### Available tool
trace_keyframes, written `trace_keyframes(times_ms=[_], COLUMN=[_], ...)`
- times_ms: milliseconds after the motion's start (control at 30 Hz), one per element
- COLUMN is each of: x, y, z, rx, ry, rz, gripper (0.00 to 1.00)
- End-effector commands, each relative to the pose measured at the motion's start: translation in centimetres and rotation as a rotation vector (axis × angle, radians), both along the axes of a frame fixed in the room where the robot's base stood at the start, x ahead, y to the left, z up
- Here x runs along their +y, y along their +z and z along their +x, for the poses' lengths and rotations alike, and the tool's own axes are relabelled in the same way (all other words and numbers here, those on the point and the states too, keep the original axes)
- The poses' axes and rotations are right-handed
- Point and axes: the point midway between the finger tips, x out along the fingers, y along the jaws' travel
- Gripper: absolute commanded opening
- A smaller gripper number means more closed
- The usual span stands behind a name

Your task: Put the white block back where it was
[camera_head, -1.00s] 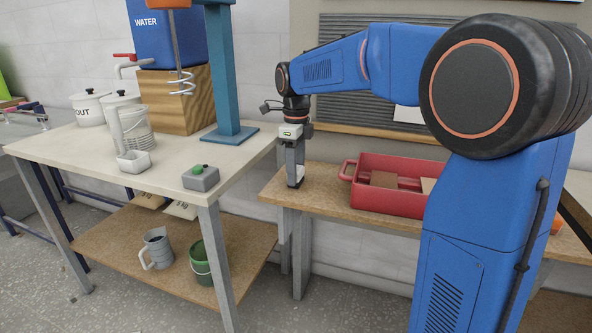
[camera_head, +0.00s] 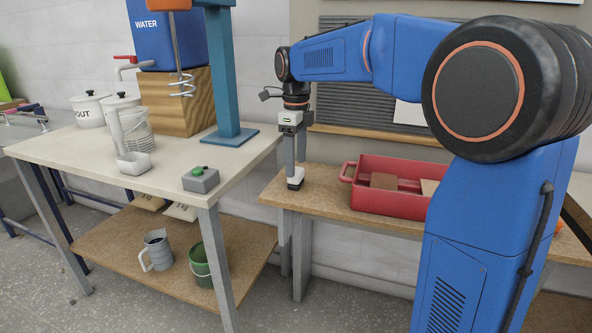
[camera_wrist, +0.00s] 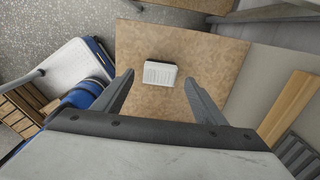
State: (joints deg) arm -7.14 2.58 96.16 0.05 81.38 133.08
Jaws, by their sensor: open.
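The white block (camera_head: 296,183) rests on the left end of the wooden bench, close to its front edge. In the wrist view the white block (camera_wrist: 160,74) lies flat on the brown board, with ridges on its upper face. My gripper (camera_head: 295,168) points straight down over it. In the wrist view my gripper (camera_wrist: 159,78) is open, with one finger to each side of the block and a visible gap on both sides. The fingers hold nothing.
A red crate (camera_head: 350,197) with brown pieces stands on the bench to the right. A higher table (camera_head: 150,180) with a grey button box (camera_head: 201,183) and a blue stand (camera_head: 222,80) is at left. Bare bench lies between block and crate.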

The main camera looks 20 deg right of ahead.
Motion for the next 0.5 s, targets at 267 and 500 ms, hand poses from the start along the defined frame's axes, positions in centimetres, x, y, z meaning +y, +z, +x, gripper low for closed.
trace_keyframes(times_ms=[267,500], x=[0.0,0.0], y=[5.3,7.8], z=[0.1,0.0], rx=[-0.001,0.000], ry=[0.000,0.000], rz=[0.000,0.000], gripper=[0.65,0.65])
